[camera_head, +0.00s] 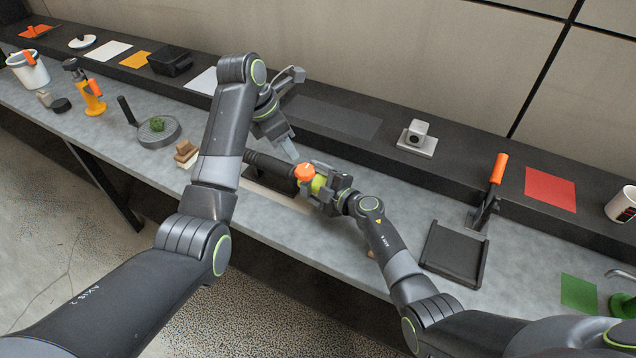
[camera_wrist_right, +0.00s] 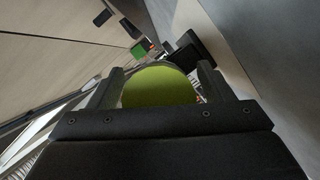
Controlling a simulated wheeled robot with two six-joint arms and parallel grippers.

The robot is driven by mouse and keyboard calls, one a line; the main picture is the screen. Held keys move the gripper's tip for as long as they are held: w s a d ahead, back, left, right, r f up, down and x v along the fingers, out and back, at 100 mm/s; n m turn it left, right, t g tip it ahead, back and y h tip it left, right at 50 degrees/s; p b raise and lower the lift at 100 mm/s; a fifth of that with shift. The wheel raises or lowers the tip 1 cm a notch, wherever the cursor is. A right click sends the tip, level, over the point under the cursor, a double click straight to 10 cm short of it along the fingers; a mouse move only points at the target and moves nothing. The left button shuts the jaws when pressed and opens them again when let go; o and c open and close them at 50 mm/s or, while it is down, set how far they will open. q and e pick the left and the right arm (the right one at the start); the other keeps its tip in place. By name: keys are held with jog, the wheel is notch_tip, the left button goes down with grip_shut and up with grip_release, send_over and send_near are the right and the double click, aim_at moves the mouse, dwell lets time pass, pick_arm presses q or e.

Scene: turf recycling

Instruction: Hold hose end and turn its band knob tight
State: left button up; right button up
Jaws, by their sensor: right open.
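A dark hose (camera_head: 268,165) lies over a pale mat at the middle of the counter. An orange band knob (camera_head: 305,172) sits at its right end, beside a yellow-green end piece (camera_head: 318,184). My right gripper (camera_head: 325,186) is at this end piece from the right. In the right wrist view, the yellow-green end piece (camera_wrist_right: 158,87) lies between my two right fingers, which are open around it. My left gripper (camera_head: 291,152) points down just behind the hose, left of the orange knob. Its jaw gap is not clear to see. Contact with the hose cannot be told.
A black tray (camera_head: 455,254) and an orange-handled tool (camera_head: 493,188) are to the right. A small grey device (camera_head: 417,138) stands on the raised back ledge (camera_head: 385,150). A round pan (camera_head: 158,133) and a brown-white brush (camera_head: 187,154) are to the left. The wall rises behind.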

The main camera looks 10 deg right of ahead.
jog(key=c, duration=1.4)
jog(key=shift+s+f, duration=0.1)
jog(key=shift+f, duration=0.05)
dwell(0.4)
